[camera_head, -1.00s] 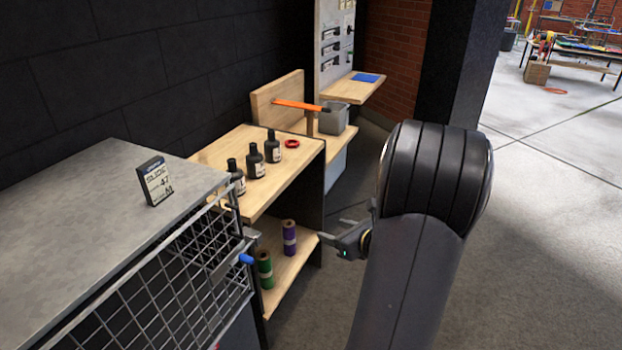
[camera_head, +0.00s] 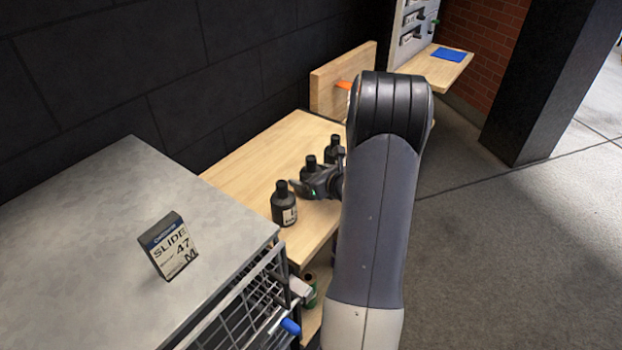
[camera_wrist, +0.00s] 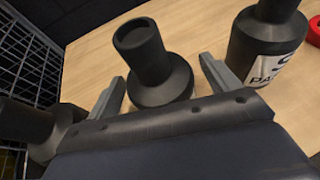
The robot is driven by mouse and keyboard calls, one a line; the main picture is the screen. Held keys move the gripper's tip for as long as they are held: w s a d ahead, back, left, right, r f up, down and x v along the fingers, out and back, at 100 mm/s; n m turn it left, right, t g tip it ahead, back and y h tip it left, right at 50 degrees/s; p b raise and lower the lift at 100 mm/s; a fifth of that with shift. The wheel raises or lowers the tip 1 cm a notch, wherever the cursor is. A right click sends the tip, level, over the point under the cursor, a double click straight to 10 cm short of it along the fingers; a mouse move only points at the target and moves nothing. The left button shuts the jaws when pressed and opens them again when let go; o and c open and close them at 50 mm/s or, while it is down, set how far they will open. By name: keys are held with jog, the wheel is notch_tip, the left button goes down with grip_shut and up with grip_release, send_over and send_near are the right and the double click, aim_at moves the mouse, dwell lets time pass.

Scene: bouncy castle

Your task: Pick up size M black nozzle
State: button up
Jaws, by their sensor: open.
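Three black bottle-shaped pieces with narrow necks stand in a row on the wooden shelf top: a front one (camera_head: 284,207), a middle one (camera_head: 311,164) and a back one partly covered by my arm (camera_head: 334,148). My gripper (camera_head: 303,188) is open and low among them. In the wrist view, my fingers (camera_wrist: 163,88) stand on either side of the middle black piece (camera_wrist: 150,62), with no clear contact. Its label is not visible. The labelled back piece (camera_wrist: 263,48) stands just right of the right finger. The front piece (camera_wrist: 25,125) is at the lower left, partly hidden by my gripper.
A grey-topped cabinet (camera_head: 90,230) with a wire mesh front stands at the left, with a "SLIDE 47 M" box (camera_head: 168,246) on it. A red ring (camera_wrist: 314,32) lies beside the back piece. A dark wall is behind. Open floor (camera_head: 480,260) is at the right.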

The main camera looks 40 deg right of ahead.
jog(key=shift+w, duration=0.1)
jog(key=c, duration=1.1)
jog(key=shift+c, duration=0.2)
